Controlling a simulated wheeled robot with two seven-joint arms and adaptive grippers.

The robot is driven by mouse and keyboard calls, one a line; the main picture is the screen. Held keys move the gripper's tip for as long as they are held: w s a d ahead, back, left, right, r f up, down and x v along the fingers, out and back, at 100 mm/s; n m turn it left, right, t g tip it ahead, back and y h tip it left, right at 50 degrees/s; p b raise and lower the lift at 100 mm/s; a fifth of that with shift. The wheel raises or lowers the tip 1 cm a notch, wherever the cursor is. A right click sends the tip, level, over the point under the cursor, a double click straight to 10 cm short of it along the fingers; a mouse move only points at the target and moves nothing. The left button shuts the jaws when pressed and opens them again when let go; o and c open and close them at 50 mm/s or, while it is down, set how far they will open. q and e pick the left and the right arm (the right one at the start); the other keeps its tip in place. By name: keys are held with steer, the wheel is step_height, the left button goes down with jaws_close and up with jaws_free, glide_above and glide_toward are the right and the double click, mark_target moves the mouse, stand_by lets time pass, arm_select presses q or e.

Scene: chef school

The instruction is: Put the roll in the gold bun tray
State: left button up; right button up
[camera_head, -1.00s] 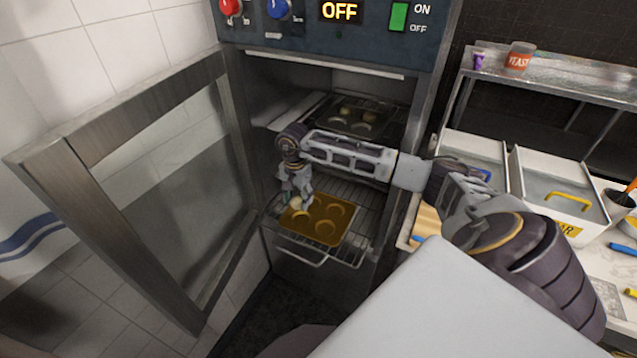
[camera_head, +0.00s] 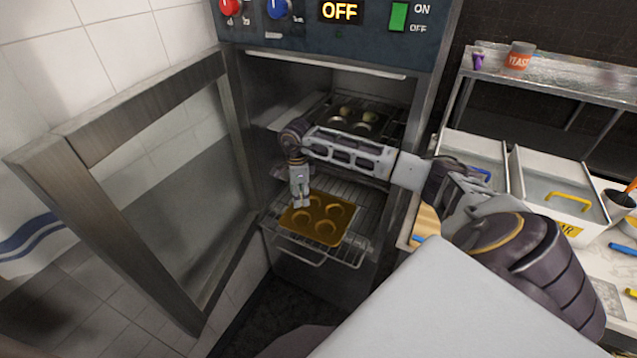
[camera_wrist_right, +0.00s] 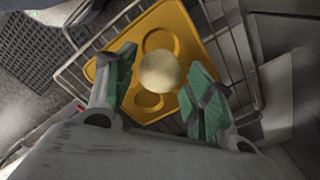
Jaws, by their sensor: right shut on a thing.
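The gold bun tray (camera_head: 318,219) lies on the pulled-out lower rack of the oven, with several round wells. It also shows in the wrist view (camera_wrist_right: 187,32). My right gripper (camera_head: 299,204) points down at the tray's back-left part. In the wrist view, my right gripper (camera_wrist_right: 160,62) has its green-padded fingers on both sides of a pale round roll (camera_wrist_right: 160,70) and is shut on it. The roll appears over the tray; whether it touches a well I cannot tell. In the head view the roll is hidden by the gripper. My left gripper is not in view.
The oven door (camera_head: 130,110) stands open at the left. An upper rack holds a dark tray (camera_head: 355,125) with pale rolls, just above and behind my right forearm. White bins (camera_head: 550,190) stand on the counter at the right.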

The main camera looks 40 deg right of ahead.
steer(key=m, duration=0.3)
steer(key=shift+m, duration=2.2)
steer(key=shift+f, duration=0.1)
steer(key=shift+a+f+b, duration=0.1)
steer(key=shift+f+b, duration=0.25)
steer(key=shift+f, duration=0.2)
step_height(320, 180, down, 3)
steer(key=shift+r+b, duration=0.1)
steer(key=shift+b, duration=0.55)
steer(key=shift+w+d+f, duration=0.1)
steer(key=shift+d+f, duration=0.15)
steer(key=shift+f, duration=0.3)
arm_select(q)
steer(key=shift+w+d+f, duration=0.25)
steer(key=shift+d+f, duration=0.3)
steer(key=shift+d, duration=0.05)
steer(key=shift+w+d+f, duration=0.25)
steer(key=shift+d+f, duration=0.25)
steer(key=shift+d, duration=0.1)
arm_select(e)
steer(key=shift+a, duration=0.1)
steer(key=shift+r, duration=0.15)
